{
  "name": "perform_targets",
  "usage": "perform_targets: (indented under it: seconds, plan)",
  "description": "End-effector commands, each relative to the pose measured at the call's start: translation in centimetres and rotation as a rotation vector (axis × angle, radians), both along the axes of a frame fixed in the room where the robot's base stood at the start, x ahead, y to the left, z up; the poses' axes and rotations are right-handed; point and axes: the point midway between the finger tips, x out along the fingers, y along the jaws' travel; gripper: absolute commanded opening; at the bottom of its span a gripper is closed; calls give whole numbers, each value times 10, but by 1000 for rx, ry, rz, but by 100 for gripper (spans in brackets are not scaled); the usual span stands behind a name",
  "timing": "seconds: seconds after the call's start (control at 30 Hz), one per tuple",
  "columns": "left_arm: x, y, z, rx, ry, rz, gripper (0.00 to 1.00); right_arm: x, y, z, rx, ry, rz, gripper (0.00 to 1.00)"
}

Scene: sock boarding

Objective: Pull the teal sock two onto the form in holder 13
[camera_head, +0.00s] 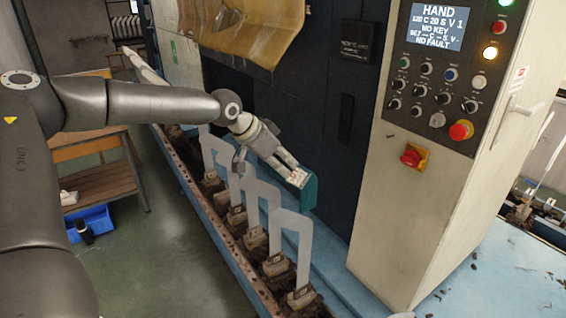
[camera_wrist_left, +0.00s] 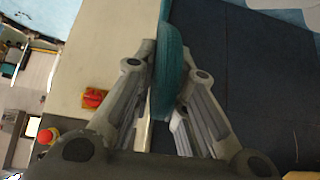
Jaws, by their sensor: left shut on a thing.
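The teal sock (camera_head: 309,193) hangs from my left gripper (camera_head: 294,174) in the head view, in the air above and beside the row of forms. My left gripper is shut on it, and in the left wrist view the sock (camera_wrist_left: 169,72) shows as a teal strip between the two fingers. Pale flat forms stand upright in a row of holders; the nearest form (camera_head: 305,238) sits in the nearest holder (camera_head: 301,297), below the sock and apart from it. The holder numbers are too small to read. My right gripper is not in view.
A cream control cabinet (camera_head: 405,200) with a red switch (camera_head: 415,156) stands right of the sock. Dark machine panels (camera_head: 335,110) rise behind it. A wooden bench (camera_head: 100,185) and blue bin (camera_head: 92,222) are at left. The green floor (camera_head: 150,265) is largely clear.

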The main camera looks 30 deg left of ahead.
Motion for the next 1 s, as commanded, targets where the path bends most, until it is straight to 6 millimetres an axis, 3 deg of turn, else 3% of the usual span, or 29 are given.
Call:
perform_targets:
  seconds: [1.0]
  plan:
    - [0,0,-27,1,0,-1,0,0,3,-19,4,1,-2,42]
